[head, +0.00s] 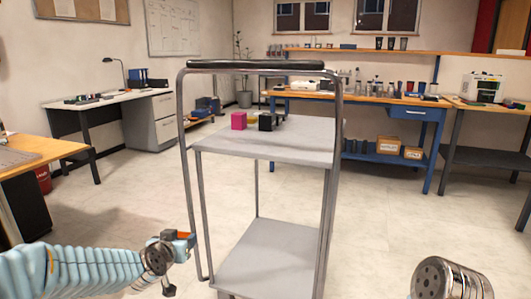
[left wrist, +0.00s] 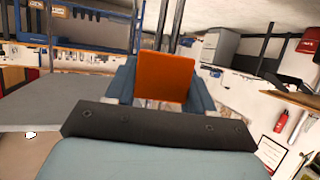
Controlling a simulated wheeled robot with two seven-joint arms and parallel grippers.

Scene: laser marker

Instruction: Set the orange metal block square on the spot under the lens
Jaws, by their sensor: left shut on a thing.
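The orange metal block (left wrist: 165,77) sits between the two blue-grey fingers of my left gripper (left wrist: 163,88) in the left wrist view. The gripper is shut on it. In the head view my left gripper (head: 180,241) is at the lower left, in front of the trolley's left side, with a small orange patch of the block (head: 183,235) showing at its tip. The block is held in the air, clear of any surface. I cannot make out the lens or the spot under it in either view. My right gripper is not in view; only part of my right arm shows at the lower right.
A grey trolley (head: 265,141) with a tall tube handle stands in front of me. A magenta block (head: 239,120) and a black block (head: 265,122) are on its top. A wooden desk (head: 40,150) is at the left. A white machine (head: 482,88) stands on the right-hand bench.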

